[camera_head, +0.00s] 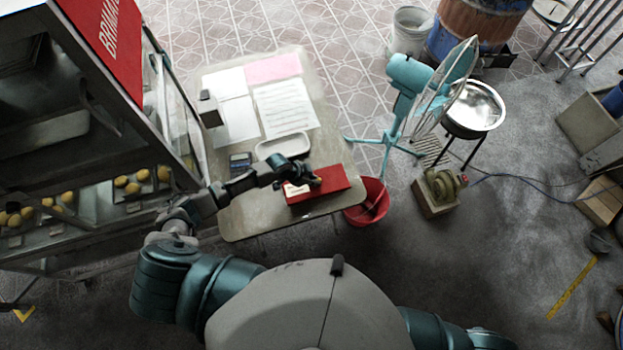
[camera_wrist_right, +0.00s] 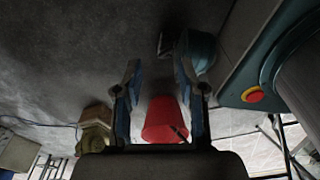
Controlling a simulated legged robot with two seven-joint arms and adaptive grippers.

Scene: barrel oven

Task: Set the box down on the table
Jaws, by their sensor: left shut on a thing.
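The red box (camera_head: 335,181) is at the near right part of the grey table (camera_head: 240,213). My left gripper (camera_head: 311,181) reaches across the table from the left and is shut on the box's left part. The fingers partly cover the box's top. From above I cannot tell whether the box touches the tabletop or hangs just over it. My right gripper (camera_wrist_right: 158,80) shows in the right wrist view with its fingers apart and nothing between them. It is not seen in the head view.
Papers (camera_head: 285,107), a white tray (camera_head: 283,146) and a dark calculator-like device (camera_head: 240,163) lie on the table. A red bucket (camera_head: 368,203) stands by its right edge; it also shows in the right wrist view (camera_wrist_right: 162,122). A teal fan (camera_head: 410,75) stands beyond. A glass-sided cabinet (camera_head: 95,130) is left.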

